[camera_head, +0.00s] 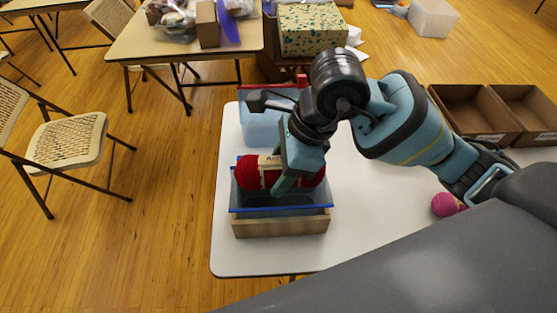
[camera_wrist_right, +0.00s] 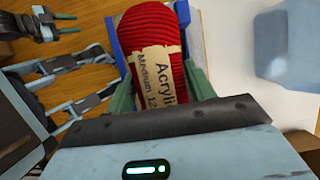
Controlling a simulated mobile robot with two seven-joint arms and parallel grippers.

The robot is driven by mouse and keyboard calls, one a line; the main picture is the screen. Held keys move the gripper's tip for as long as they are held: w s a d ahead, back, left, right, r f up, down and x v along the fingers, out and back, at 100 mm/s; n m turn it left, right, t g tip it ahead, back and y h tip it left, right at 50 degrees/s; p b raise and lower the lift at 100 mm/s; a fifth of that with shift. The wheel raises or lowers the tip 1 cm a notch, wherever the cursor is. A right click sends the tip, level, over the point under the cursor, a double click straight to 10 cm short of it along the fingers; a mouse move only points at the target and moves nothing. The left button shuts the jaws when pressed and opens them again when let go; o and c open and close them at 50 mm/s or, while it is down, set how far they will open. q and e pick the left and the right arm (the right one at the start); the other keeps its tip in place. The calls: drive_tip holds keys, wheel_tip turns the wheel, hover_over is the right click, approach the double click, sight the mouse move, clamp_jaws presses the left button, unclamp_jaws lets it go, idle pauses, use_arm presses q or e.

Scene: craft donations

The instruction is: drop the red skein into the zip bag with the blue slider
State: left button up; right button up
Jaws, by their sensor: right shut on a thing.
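The red skein (camera_head: 247,174) has a tan label and lies sideways across the opening of the zip bag with blue edges (camera_head: 282,211). The bag is open at the top and stands in a wooden box (camera_head: 281,226). My right gripper (camera_head: 285,181) is shut on the skein from above. In the right wrist view, the skein (camera_wrist_right: 152,35) sits between its green fingers, with a blue bag edge (camera_wrist_right: 117,48) beside it. Whether the skein touches the bag is unclear. My left gripper (camera_wrist_right: 66,23) shows at that view's upper left, fingers apart and empty.
A pale blue container with a red edge (camera_head: 262,127) stands just behind the bag on the white table (camera_head: 238,255). A pink ball (camera_head: 444,204) lies at the right. Brown open boxes (camera_head: 470,112) stand at the back right. The table's front left is clear.

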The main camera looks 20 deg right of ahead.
drive_tip(key=o, duration=1.1)
drive_tip(key=shift+c, duration=0.2)
drive_tip(key=shift+d+r, duration=0.1)
drive_tip(key=shift+r, duration=0.1)
drive_tip(key=v, duration=0.6)
drive_tip(key=shift+s+d+r, duration=0.15)
drive_tip(key=shift+d+r, duration=0.15)
drive_tip(key=shift+r, duration=0.35)
